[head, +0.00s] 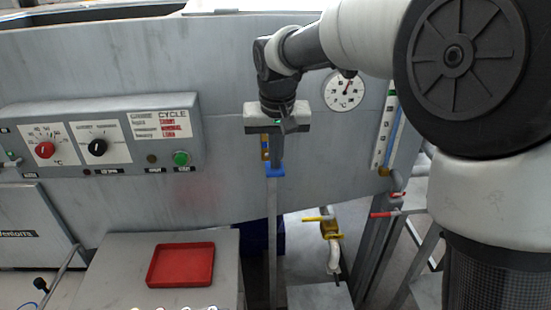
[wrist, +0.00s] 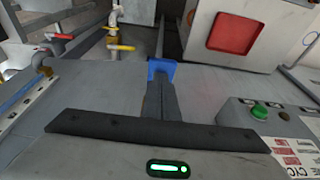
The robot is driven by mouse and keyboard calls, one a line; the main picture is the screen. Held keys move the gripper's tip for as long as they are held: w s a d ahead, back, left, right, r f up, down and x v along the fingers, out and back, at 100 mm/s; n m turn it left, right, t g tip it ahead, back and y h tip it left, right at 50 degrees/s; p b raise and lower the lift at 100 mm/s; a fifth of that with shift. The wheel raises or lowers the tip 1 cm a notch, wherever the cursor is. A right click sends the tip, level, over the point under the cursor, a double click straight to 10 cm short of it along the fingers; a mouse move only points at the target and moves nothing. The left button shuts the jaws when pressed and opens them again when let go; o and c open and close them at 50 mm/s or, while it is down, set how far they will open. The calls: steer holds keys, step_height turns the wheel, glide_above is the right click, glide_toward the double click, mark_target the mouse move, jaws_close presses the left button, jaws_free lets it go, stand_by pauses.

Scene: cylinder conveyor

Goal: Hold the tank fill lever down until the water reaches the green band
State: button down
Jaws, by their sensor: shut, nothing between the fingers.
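My gripper (head: 277,162) is shut and empty, pointing down in front of the grey machine panel. Its fingertips are at a small blue piece (head: 275,171), apparently the fill lever's paddle; no readable label confirms this. The blue piece also shows around the fingertips in the wrist view (wrist: 161,67). I cannot tell whether they touch it. A tall level gauge (head: 384,133) with a white scale and a blue strip stands to the right; it also shows at the left of the wrist view (wrist: 27,98). The water level and green band are too small to make out.
A yellow-handled valve (head: 329,229) and a red-handled lever (head: 385,214) are on pipes at the lower right. A round dial (head: 344,91) is right of my gripper. A control box (head: 100,138) with knobs and a red tray (head: 181,265) are left.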

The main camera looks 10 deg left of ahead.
mark_target(276, 171)
steer(key=shift+f+b, duration=0.25)
steer(key=shift+b, duration=0.05)
steer(key=f+t+b, duration=0.1)
steer(key=b, duration=0.3)
steer(key=s+f+t+b, duration=0.1)
steer(key=f+b, duration=0.1)
steer(key=b, duration=0.2)
steer(key=shift+d+y, duration=0.15)
steer(key=shift+y, duration=0.15)
steer(key=t+b, duration=0.1)
steer(key=b, duration=0.1)
steer(key=f+t+b, duration=0.1)
steer(key=b, duration=0.1)
steer(key=shift+s, duration=0.25)
steer(key=shift+f+b, duration=0.1)
steer(key=shift+b, duration=0.45)
steer(key=shift+s+d+f, duration=0.1)
steer(key=shift+s+f, duration=0.05)
steer(key=shift+f, duration=0.25)
stand_by(0.7)
steer(key=shift+r, duration=0.1)
